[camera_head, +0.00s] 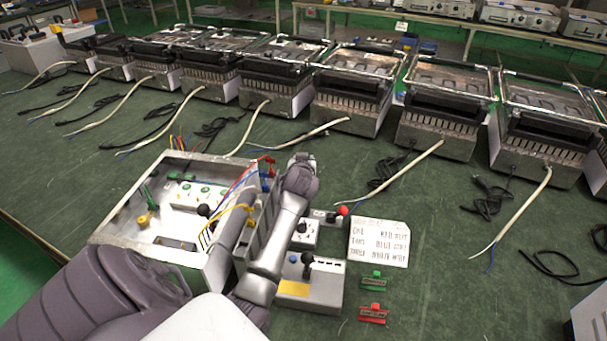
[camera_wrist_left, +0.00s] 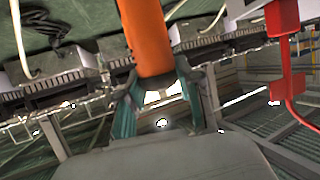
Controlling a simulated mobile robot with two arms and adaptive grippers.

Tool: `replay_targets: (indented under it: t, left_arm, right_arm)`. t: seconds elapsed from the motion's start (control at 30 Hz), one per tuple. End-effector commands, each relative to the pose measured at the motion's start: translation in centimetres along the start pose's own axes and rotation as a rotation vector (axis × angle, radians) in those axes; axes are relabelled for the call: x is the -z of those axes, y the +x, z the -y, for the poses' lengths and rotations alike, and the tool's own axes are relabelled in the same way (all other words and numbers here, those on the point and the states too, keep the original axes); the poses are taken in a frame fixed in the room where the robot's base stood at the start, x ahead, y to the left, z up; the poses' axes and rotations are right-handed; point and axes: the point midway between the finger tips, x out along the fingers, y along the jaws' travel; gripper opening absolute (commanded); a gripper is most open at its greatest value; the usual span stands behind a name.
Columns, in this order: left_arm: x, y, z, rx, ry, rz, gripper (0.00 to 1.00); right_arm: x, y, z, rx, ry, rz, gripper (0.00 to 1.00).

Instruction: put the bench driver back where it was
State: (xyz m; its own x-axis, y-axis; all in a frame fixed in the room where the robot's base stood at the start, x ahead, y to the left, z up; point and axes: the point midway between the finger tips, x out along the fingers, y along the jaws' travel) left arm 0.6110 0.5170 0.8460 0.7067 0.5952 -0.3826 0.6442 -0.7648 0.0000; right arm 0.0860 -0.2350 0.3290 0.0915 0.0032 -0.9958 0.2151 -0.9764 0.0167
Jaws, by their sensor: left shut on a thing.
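The bench driver shows in the left wrist view as a thick orange handle (camera_wrist_left: 147,35) coming down from the top edge. My left gripper (camera_wrist_left: 160,78) is shut on it, with a teal finger on each side. The driver's other end is out of that view. In the head view my left arm reaches up beside the open grey metal box (camera_head: 120,229). I cannot make out the driver or the fingertips there. The place where the driver was kept is not clear in these frames. My right gripper is not in view.
A red plug with a red lead (camera_wrist_left: 283,50) is close to the gripper. Right of the arm are a grey control box with a black knob (camera_head: 325,290), a white label card (camera_head: 379,243), and green (camera_head: 373,281) and red (camera_head: 373,313) pieces. A row of heaters (camera_head: 355,90) with cables lies behind.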

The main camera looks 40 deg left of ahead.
Motion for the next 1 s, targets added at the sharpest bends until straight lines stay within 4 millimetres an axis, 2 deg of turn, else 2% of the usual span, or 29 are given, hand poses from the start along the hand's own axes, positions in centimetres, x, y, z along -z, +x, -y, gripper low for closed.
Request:
replay_targets:
  t: [0.3, 0.6, 0.83, 0.87, 1.0]
  left_arm:
    - [-3.6, 1.5, -0.1, -0.002, 0.000, -0.005, 0.00]
    - [-3.4, 1.4, -0.1, -0.002, -0.001, -0.005, 0.00]
    - [-4.1, 1.7, -0.1, -0.002, -0.001, -0.004, 0.00]
    - [-4.3, 1.7, -0.1, -0.001, -0.001, 0.000, 0.37]
    - [-4.2, 1.7, -0.1, -0.001, 0.000, 0.000, 0.60]
  right_arm:
    - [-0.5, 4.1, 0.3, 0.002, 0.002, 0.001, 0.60]
    - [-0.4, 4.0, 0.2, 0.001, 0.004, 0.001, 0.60]
    - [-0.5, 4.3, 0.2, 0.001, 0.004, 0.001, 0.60]
    - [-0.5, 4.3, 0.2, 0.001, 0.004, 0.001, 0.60]
    - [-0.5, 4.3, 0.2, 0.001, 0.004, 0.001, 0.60]
